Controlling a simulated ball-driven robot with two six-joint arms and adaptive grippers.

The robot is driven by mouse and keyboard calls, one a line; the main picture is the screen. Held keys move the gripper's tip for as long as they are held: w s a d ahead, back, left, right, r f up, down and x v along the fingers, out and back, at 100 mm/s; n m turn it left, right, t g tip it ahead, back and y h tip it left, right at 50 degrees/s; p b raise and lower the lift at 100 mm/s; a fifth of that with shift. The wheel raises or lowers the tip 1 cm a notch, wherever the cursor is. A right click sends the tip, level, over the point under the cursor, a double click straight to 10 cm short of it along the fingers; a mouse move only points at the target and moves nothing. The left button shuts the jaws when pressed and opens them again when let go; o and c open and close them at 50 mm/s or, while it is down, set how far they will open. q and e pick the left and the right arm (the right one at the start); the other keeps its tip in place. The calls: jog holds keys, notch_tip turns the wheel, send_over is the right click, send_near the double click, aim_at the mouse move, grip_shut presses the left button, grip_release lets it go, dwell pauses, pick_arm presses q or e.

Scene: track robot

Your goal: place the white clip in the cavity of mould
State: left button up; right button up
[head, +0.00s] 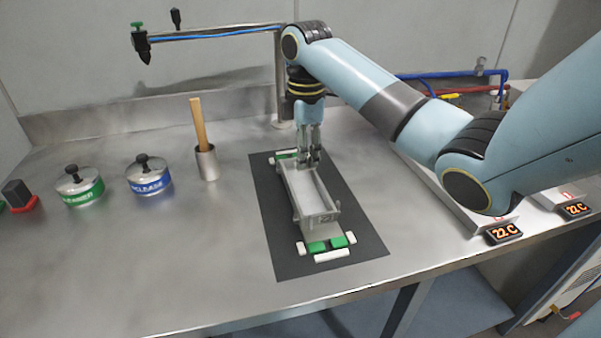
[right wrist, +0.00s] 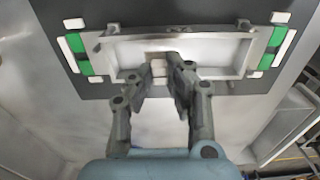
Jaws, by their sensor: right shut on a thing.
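The mould (head: 312,190) is a grey, open, trough-like box with a pale cavity, lying on a dark mat. My right gripper (head: 309,158) points down over the far end of the mould in the head view. In the right wrist view its two fingers (right wrist: 158,72) are closed around a small white piece, which looks like the white clip (right wrist: 158,67), in front of the mould's cavity (right wrist: 205,52). The fingers hide part of the clip, and I cannot tell whether it touches the cavity floor. My left gripper is not in view.
The dark mat (head: 268,215) also bears green blocks (head: 318,246) and several white pieces (head: 332,255) at the mould's ends. Two lidded tins (head: 150,180) and a cup with a wooden stick (head: 206,163) stand left. Temperature displays (head: 503,233) stand right. The front left steel top is clear.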

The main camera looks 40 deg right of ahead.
aim_at(302, 183)
jog(key=shift+w+a+f, duration=0.1)
jog(key=shift+w+f, duration=0.35)
jog(key=shift+f, duration=0.05)
notch_tip(302, 183, down, 3)
jog(key=shift+r, duration=0.15)
jog(key=shift+f, duration=0.35)
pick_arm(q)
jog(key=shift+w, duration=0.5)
pick_arm(e)
jog(key=shift+f, duration=0.15)
jog(key=o, duration=0.7)
jog(key=shift+o, duration=0.2)
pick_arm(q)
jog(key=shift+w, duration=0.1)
